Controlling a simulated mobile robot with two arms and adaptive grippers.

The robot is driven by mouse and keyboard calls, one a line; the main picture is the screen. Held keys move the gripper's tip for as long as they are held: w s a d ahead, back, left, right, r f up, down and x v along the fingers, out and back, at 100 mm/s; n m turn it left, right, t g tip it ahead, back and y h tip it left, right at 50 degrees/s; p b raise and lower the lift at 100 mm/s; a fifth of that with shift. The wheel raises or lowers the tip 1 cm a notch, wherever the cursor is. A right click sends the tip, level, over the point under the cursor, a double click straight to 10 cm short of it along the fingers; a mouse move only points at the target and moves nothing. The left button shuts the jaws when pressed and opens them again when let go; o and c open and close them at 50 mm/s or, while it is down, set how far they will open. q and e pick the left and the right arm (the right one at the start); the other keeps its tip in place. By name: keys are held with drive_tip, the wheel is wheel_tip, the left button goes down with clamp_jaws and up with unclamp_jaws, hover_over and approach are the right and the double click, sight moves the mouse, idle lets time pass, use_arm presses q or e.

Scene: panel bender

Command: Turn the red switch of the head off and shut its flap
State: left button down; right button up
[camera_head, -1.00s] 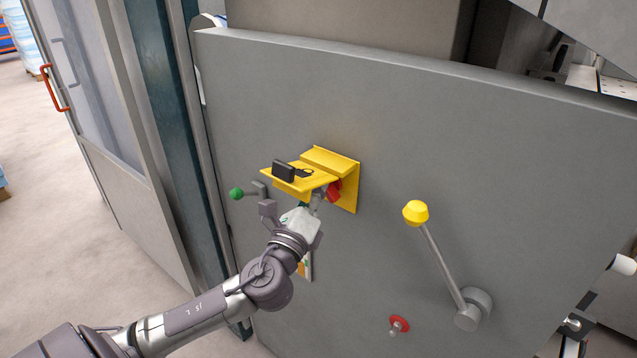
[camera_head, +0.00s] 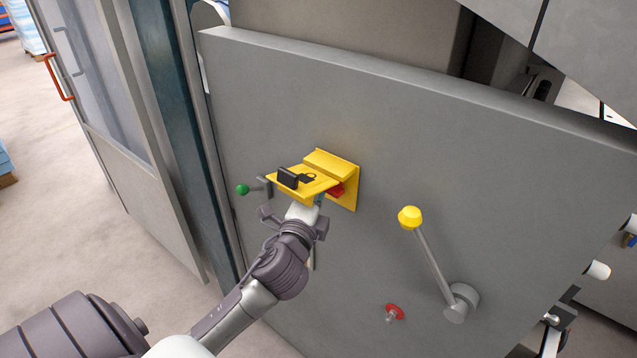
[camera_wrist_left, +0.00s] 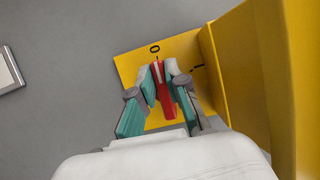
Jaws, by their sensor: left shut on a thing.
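The red switch (camera_head: 337,190) sits on a yellow plate (camera_head: 350,195) on the grey panel. Its yellow flap (camera_head: 318,186) is raised and sticks out above the switch, with a black padlock (camera_head: 288,178) on it. My left gripper (camera_head: 318,198) is under the flap, partly hidden by it. In the left wrist view its teal fingers (camera_wrist_left: 163,88) are shut on the red switch (camera_wrist_left: 166,100). The white-marked end of the switch points to the "0" on the plate (camera_wrist_left: 135,65); the "I" lies to the right. The right gripper is not in view.
A lever with a yellow knob (camera_head: 410,217) stands to the right, and a red button (camera_head: 394,312) is low on the panel. A grey cabinet door (camera_head: 110,130) is at the left.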

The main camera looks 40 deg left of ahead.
use_arm(q)
drive_tip(key=shift+n, duration=0.3)
drive_tip(key=c, duration=1.2)
unclamp_jaws()
drive_tip(key=shift+a, duration=0.1)
drive_tip(key=shift+o, duration=0.2)
drive_tip(key=v, duration=1.2)
drive_tip(key=shift+r, duration=0.15)
